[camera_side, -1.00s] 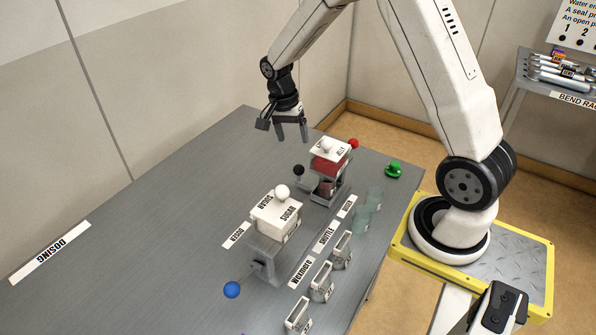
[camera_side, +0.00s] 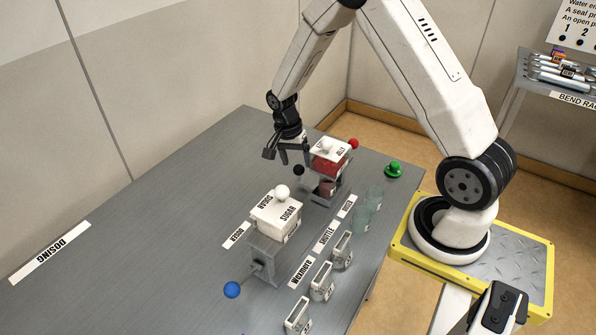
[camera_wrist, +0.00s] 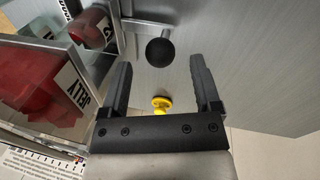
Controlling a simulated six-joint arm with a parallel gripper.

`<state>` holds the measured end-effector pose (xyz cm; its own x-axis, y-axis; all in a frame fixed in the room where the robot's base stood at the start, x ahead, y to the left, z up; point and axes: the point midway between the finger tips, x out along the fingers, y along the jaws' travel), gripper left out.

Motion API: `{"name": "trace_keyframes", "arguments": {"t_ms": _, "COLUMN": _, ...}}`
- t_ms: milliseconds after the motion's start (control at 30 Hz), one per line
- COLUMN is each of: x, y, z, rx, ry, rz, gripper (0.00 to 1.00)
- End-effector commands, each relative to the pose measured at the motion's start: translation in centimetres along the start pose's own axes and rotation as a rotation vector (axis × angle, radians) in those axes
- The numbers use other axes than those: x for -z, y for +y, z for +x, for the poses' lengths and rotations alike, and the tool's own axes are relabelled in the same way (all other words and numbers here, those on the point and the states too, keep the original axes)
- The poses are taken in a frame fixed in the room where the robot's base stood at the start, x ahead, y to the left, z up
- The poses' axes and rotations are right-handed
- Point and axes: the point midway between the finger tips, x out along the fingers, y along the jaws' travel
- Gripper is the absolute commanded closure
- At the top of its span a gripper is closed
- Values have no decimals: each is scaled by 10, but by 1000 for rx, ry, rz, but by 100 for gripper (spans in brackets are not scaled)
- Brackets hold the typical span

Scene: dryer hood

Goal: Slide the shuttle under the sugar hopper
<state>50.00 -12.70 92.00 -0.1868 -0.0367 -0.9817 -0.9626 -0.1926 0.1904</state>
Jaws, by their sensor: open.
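The sugar hopper (camera_side: 276,215) is a white box with a white ball on top, on a grey stand. The jelly hopper (camera_side: 329,158), white over red, stands behind it; it also fills the left of the wrist view (camera_wrist: 62,72). A black ball knob (camera_side: 299,170) on a thin rod sticks out beside the jelly stand. In the wrist view the knob (camera_wrist: 160,51) lies ahead, in line with the gap between my fingers. My gripper (camera_side: 292,152) is open and empty, above the knob.
A blue ball (camera_side: 232,290) sticks out by the sugar stand. A red ball (camera_side: 352,143) and a green knob (camera_side: 394,168) are near the jelly hopper. The table's left side is clear.

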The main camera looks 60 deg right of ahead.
Motion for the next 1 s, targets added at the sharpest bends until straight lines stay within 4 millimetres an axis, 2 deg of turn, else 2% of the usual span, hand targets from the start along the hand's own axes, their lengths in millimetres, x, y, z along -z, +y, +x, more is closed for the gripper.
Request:
{"name": "trace_keyframes", "arguments": {"t_ms": 100, "x": 0, "y": 0, "z": 14, "rx": -2, "ry": -1, "rz": 0, "gripper": 19}}
{"name": "trace_keyframes", "arguments": {"t_ms": 300, "x": 0, "y": 0, "z": 26, "rx": 1, "ry": -1, "rz": 0, "gripper": 19}}
{"name": "trace_keyframes", "arguments": {"t_ms": 633, "x": 0, "y": 0, "z": 28, "rx": 2, "ry": 0, "rz": 0, "gripper": 19}}
{"name": "trace_keyframes", "arguments": {"t_ms": 800, "x": 0, "y": 0, "z": 28, "rx": 2, "ry": 0, "rz": 0, "gripper": 73}}
{"name": "trace_keyframes", "arguments": {"t_ms": 900, "x": 0, "y": 0, "z": 28, "rx": 2, "ry": 0, "rz": -1, "gripper": 100}}
{"name": "trace_keyframes", "arguments": {"t_ms": 1000, "x": 0, "y": 0, "z": 28, "rx": 2, "ry": 0, "rz": -1, "gripper": 100}}
